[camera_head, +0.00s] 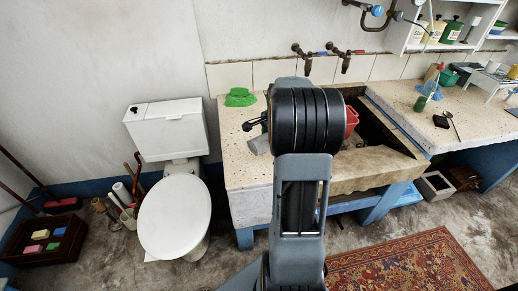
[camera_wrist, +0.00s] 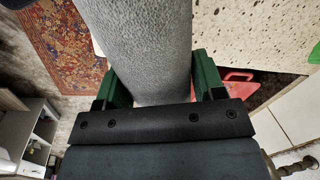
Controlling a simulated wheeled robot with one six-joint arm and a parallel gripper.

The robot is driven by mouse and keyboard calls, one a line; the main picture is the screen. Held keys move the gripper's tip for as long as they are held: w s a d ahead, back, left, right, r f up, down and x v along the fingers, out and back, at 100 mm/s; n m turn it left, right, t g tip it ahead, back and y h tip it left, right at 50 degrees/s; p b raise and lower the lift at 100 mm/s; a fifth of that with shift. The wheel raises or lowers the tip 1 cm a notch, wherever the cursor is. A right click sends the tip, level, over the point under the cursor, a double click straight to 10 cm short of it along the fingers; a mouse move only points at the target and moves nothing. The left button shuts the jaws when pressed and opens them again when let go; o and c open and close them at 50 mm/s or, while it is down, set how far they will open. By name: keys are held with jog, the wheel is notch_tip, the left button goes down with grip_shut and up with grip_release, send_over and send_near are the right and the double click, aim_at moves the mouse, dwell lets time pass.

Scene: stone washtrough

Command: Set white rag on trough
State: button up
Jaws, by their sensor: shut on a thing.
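The rag (camera_wrist: 150,45), a light grey, fuzzy-textured cloth, fills the space between the green fingers of my gripper (camera_wrist: 160,85) in the wrist view. My gripper is shut on it. In the head view my arm hides most of the gripper; a small grey-white patch (camera_head: 259,145) beside the arm looks like part of the rag. The trough (camera_head: 243,172) has a pale speckled stone top, which also shows at the upper right of the wrist view (camera_wrist: 245,30). The rag is over or near its left part; I cannot tell whether it touches the stone.
A green cloth-like item (camera_head: 240,97) lies at the trough's back left. A red container (camera_head: 351,121) is in the basin behind my arm. Taps (camera_head: 343,62) stick out above. A toilet (camera_head: 175,210) stands left, a patterned rug (camera_head: 410,265) lies in front. The left slab is mostly clear.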

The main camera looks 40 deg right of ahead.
send_over(259, 157)
jog(key=s, duration=0.1)
notch_tip(259, 157, down, 5)
jog(key=shift+a+f, duration=0.1)
jog(key=shift+w+f, duration=0.15)
jog(key=shift+f, duration=0.25)
jog(key=shift+w+a+f, duration=0.1)
jog(key=shift+f, duration=1.45)
jog(key=shift+f, duration=0.1)
jog(key=o, duration=1)
